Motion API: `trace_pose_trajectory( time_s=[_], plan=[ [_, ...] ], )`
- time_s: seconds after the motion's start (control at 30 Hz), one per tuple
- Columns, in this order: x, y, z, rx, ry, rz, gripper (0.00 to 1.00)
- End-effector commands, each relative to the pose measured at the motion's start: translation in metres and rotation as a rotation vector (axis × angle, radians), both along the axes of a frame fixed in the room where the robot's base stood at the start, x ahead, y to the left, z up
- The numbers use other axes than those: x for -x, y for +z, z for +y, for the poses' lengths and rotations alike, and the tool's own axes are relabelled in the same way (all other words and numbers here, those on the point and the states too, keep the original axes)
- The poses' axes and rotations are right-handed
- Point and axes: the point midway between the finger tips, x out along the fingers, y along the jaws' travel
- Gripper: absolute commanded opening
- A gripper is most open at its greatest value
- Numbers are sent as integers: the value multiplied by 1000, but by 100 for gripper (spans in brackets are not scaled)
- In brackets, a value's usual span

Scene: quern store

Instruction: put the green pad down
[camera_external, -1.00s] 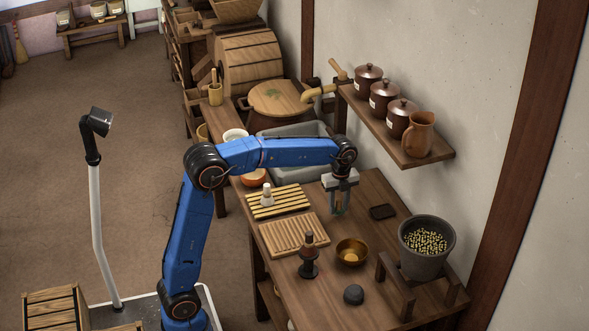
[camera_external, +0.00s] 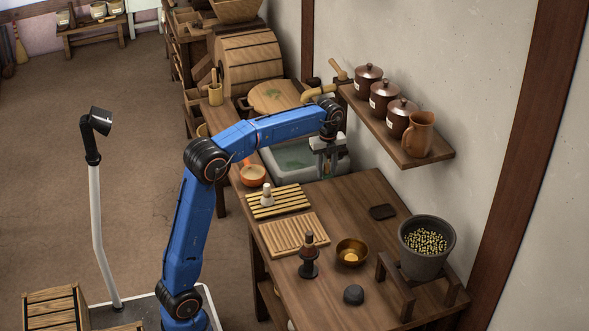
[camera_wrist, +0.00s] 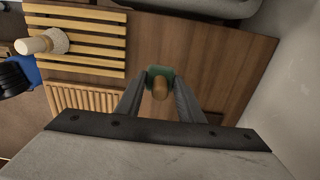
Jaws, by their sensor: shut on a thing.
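The green pad (camera_wrist: 157,71) shows in the wrist view between my fingertips, with a round wooden knob on it facing the camera. My gripper (camera_wrist: 161,84) is shut on it. In the external view my gripper (camera_external: 328,174) points down at the near right edge of the grey basin (camera_external: 343,166), above the back end of the wooden bench (camera_external: 345,215). Only a trace of green shows between the fingers there. In the wrist view the pad appears over bare bench top. I cannot tell how high it is held.
A slatted rack (camera_external: 292,199) with a pale brush (camera_external: 267,196) and a ribbed board (camera_external: 293,235) lie on the bench's left side. A small dark tray (camera_external: 382,211) lies right. The wall shelf (camera_external: 428,154) overhangs at right. Mid-bench is clear.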

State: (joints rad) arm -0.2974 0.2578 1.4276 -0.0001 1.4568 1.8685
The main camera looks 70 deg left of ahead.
Motion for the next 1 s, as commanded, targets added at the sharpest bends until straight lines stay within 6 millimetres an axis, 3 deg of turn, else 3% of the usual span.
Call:
trace_pose_trajectory(
  time_s=[0.13, 0.43, 1.0],
  plan=[
    [1, -8, 11, 0, 0, 1, 13],
    [1, -54, 11, 0, 0, 1, 13],
    [1, -101, 11, 0, 0, -1, 13]
  ],
)
